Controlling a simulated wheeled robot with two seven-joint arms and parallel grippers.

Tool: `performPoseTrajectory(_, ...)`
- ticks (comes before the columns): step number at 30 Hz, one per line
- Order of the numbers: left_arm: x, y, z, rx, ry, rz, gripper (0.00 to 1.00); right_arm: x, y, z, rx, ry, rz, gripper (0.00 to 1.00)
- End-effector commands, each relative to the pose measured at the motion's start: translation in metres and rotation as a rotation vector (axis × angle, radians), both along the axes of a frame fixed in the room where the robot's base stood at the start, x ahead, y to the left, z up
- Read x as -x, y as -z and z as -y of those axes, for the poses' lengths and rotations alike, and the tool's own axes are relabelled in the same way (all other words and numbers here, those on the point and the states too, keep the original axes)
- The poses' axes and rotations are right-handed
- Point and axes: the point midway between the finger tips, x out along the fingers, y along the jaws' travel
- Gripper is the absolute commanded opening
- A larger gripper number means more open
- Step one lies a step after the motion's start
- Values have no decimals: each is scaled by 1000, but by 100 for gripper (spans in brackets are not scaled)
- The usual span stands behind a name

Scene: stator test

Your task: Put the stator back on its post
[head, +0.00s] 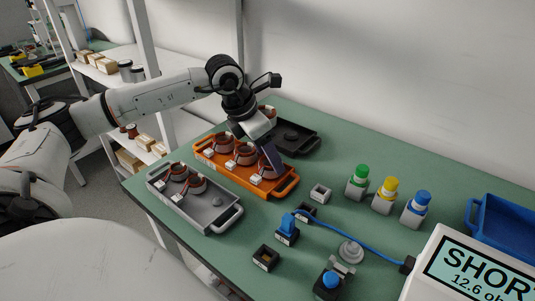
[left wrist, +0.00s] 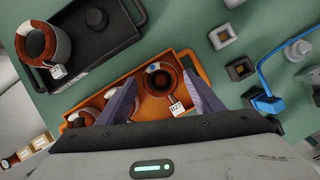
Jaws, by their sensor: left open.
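My left gripper (head: 268,155) is open above the orange tray (head: 216,173). In the left wrist view its fingers (left wrist: 163,95) spread either side of a copper-wound stator (left wrist: 151,77) with a white tag; I cannot tell whether they touch it. More stators sit to its left in the same tray, partly hidden by a finger. The grey tray (head: 195,215) holds two stators (head: 193,184) and a bare rounded post (head: 217,202). The black tray (head: 312,143) holds one stator (left wrist: 40,44) and a bare dark post (left wrist: 95,19). My right gripper is not in view.
Green, yellow and blue-capped items (head: 384,195) stand at the right. A blue cable (head: 345,236) runs to a meter (head: 470,270) reading SHOR, cut off. A round grey post-like fixture (head: 350,251), small blocks and a blue bin (head: 505,232) share the green table. A shelf stands behind left.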

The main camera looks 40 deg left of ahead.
Motion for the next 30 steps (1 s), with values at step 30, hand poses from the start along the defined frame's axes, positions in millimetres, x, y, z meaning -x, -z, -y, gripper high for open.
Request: performPoseTrajectory(30, 0, -37, 0, 1, 1, 0, 64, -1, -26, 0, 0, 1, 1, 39)
